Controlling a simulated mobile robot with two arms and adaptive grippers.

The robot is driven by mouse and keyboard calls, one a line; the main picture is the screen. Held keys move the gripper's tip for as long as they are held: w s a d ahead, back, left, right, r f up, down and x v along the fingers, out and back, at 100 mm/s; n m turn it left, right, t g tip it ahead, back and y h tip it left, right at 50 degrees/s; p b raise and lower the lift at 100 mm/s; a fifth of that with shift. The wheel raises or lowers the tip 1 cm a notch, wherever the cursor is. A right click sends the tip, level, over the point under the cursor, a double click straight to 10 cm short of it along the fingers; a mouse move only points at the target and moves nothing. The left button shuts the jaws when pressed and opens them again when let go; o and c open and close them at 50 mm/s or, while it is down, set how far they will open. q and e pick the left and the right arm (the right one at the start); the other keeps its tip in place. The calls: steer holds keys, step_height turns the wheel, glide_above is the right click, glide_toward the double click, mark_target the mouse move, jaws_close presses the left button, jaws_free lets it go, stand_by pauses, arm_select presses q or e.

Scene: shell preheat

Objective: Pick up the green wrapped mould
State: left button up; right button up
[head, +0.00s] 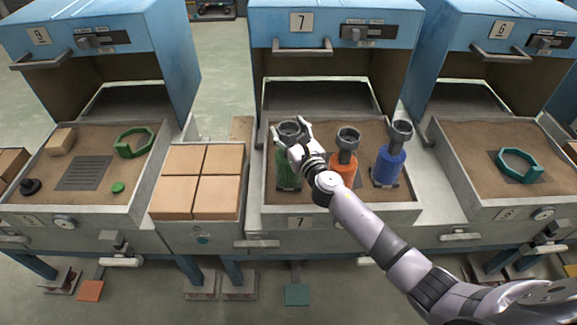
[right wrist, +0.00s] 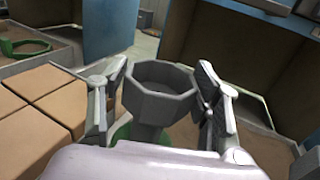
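The green wrapped mould (head: 286,172) stands upright in the sand tray of station 7, at the left of three wrapped moulds. It has a grey funnel-shaped cup (right wrist: 158,92) on top. My right gripper (head: 291,130) is at this cup, with one finger on each side. In the right wrist view my right gripper (right wrist: 162,105) looks open around the cup, with narrow gaps beside it. The lower green body is mostly hidden behind the gripper there. My left gripper is in neither view.
An orange mould (head: 346,170) and a blue mould (head: 389,165) stand to the right, the orange one partly behind my right arm. Tan blocks (head: 182,160) fill a bay to the left. Blue hoods (head: 334,25) rise behind.

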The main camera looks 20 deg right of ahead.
jaws_close()
stand_by(0.5)
steer(key=shift+r, duration=0.15)
